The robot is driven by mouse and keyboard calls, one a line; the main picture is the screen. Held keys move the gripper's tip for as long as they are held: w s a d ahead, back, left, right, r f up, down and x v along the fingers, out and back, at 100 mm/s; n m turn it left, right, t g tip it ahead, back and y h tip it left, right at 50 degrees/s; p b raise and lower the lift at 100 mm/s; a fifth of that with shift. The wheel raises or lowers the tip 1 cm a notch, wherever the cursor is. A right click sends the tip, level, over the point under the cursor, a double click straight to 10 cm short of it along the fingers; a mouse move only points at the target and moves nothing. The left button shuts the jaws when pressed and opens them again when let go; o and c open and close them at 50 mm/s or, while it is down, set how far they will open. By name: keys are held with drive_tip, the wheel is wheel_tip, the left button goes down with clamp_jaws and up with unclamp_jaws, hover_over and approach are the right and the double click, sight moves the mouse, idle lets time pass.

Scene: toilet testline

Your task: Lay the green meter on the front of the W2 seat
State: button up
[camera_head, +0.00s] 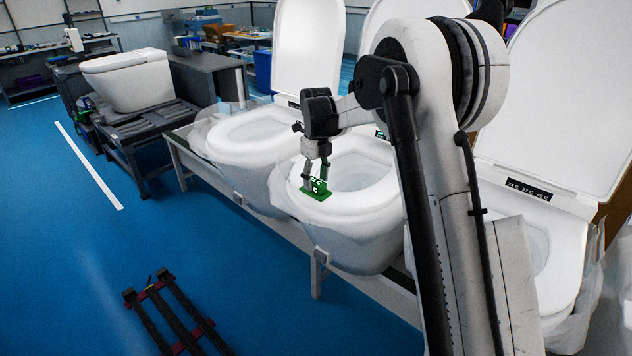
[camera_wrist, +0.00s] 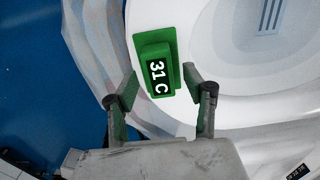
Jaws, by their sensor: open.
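The green meter (camera_head: 316,190) lies on the front rim of the middle toilet's white seat (camera_head: 375,197). In the wrist view the meter (camera_wrist: 157,62) has a flat green base and a raised block with a black label reading "31 C". My gripper (camera_head: 316,180) is directly over the meter in the head view. In the wrist view my gripper (camera_wrist: 158,82) is open, its fingers on either side of the meter's near end. I cannot tell whether the fingers touch it. No W2 marking is readable on the seat (camera_wrist: 195,112).
Another toilet (camera_head: 255,130) with a raised lid stands to the left. A third toilet (camera_head: 540,240) at the right has a label reading several temperatures on it. A separate toilet (camera_head: 130,80) sits on a dark stand. Blue floor (camera_head: 100,250) is open at the front left.

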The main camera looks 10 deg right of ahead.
sight(316, 181)
wheel_tip(316, 181, up, 10)
drive_tip(key=s+r+n+t, duration=0.2)
drive_tip(key=s+r+n, duration=0.45)
drive_tip(key=s, duration=0.25)
drive_tip(key=s+r+n+t, duration=0.1)
drive_tip(key=s+r+n, duration=0.2)
drive_tip(key=s+n, duration=0.7)
drive_tip(key=s+f+n+t, duration=0.1)
drive_tip(key=s+f+n, duration=0.1)
drive_tip(key=s+n, duration=0.2)
drive_tip(key=s+f+n+t, duration=0.1)
drive_tip(key=s+f+n, duration=0.2)
drive_tip(key=s, duration=0.8)
drive_tip(key=s+f+n+t, duration=0.2)
drive_tip(key=s+n, duration=0.3)
drive_tip(key=s, duration=0.3)
drive_tip(key=shift+f+n+b, duration=0.3)
drive_tip(key=shift+f+n, duration=0.05)
drive_tip(key=shift+f, duration=0.4)
wheel_tip(316, 181, down, 4)
drive_tip(key=b, duration=0.4)
